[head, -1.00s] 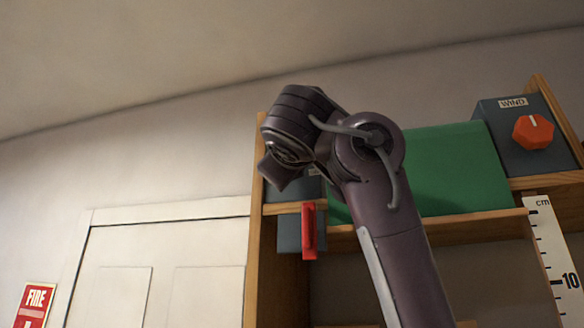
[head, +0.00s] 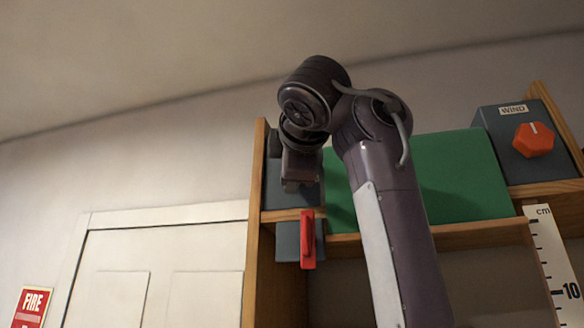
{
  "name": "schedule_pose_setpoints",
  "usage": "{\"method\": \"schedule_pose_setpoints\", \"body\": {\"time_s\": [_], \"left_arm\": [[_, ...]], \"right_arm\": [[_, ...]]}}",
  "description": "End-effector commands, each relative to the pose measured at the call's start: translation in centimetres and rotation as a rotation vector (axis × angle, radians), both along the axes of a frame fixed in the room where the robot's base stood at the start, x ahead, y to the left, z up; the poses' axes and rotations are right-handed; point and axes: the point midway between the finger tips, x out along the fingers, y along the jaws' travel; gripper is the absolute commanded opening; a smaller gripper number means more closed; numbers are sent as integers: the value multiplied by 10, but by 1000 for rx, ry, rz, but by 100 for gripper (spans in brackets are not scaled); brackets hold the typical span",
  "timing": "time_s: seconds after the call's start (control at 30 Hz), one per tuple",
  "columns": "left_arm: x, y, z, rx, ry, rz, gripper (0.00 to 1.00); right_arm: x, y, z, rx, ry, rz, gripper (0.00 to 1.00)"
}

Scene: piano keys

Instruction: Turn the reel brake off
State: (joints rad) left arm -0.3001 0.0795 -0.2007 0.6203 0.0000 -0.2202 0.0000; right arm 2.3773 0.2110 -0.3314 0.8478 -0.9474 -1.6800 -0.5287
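A red lever (head: 307,240) hangs straight down on the front of a blue-grey box (head: 287,243) at the left end of the wooden shelf. I take this to be the reel brake, but no label naming it can be read. My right arm rises from the bottom, right of centre, and bends over to the left. My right gripper (head: 302,181) points down just above the lever, apart from it in the picture. Its fingers are seen from behind, so their opening is hidden. My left gripper is not in view.
A second blue-grey box labelled WIND (head: 508,140) with an orange-red knob (head: 534,140) stands at the right. A green panel (head: 462,175) lies between, partly behind my arm. A cm ruler (head: 553,255) hangs at the right. A white door (head: 150,265) is at the left.

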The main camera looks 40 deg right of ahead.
Motion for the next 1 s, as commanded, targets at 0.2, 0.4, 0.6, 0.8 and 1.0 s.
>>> {"method": "schedule_pose_setpoints", "body": {"time_s": [0.2, 0.4, 0.6, 0.8, 1.0], "left_arm": [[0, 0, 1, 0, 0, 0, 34], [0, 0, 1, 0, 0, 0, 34], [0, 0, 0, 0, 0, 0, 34], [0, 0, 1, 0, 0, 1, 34], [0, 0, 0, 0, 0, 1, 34]], "right_arm": [[1, 0, -1, -20, 26, -1, 15], [1, 0, -1, -23, 30, -2, 15], [1, 0, -1, -23, 30, -2, 40], [1, 0, -1, -22, 28, -2, 60], [0, 0, 0, -21, 25, -1, 60]]}}
